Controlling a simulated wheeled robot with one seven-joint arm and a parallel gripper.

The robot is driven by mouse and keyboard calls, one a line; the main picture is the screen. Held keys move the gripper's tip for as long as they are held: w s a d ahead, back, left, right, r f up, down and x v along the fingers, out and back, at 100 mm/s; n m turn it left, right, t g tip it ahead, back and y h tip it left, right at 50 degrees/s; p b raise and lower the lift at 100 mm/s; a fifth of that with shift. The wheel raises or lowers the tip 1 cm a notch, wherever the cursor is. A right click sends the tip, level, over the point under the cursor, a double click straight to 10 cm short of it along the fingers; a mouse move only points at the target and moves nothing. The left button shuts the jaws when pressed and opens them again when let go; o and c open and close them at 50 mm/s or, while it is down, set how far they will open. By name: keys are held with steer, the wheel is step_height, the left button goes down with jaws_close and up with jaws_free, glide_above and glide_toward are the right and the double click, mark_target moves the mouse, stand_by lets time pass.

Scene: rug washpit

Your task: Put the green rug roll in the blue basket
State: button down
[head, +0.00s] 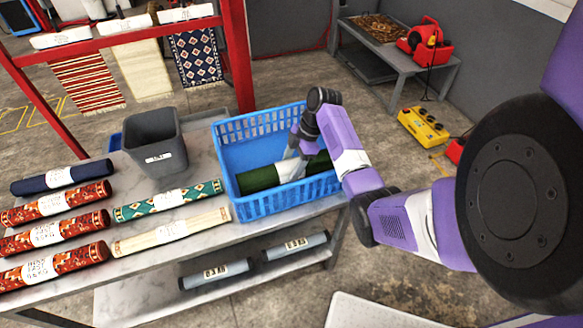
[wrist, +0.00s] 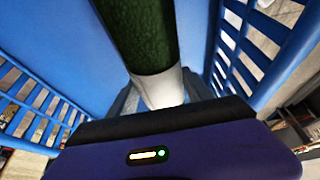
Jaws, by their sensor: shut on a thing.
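The green rug roll (head: 259,180) is dark green with a white label band around its middle. It lies inside the blue basket (head: 262,206), lengthwise, low between the basket walls. My gripper (head: 298,160) reaches down into the basket and is shut on the roll at its white band. In the wrist view the green roll (wrist: 145,35) runs up from the jaws, with blue basket walls (wrist: 45,45) on both sides. The arm hides part of the basket's right side. I cannot tell whether the roll touches the basket floor.
The basket stands at the right end of a grey table (head: 200,248). Left of it are a teal patterned roll (head: 167,199), a cream roll (head: 171,231), several red rolls (head: 55,204) and a navy roll (head: 62,176). A grey bin (head: 157,143) stands behind them. Grey rolls (head: 216,273) lie on the lower shelf.

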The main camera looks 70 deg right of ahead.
steer(key=shift+f, duration=0.6)
steer(key=shift+c, duration=2.2)
jaws_free()
steer(key=p+v, duration=0.1)
steer(key=v, duration=1.1)
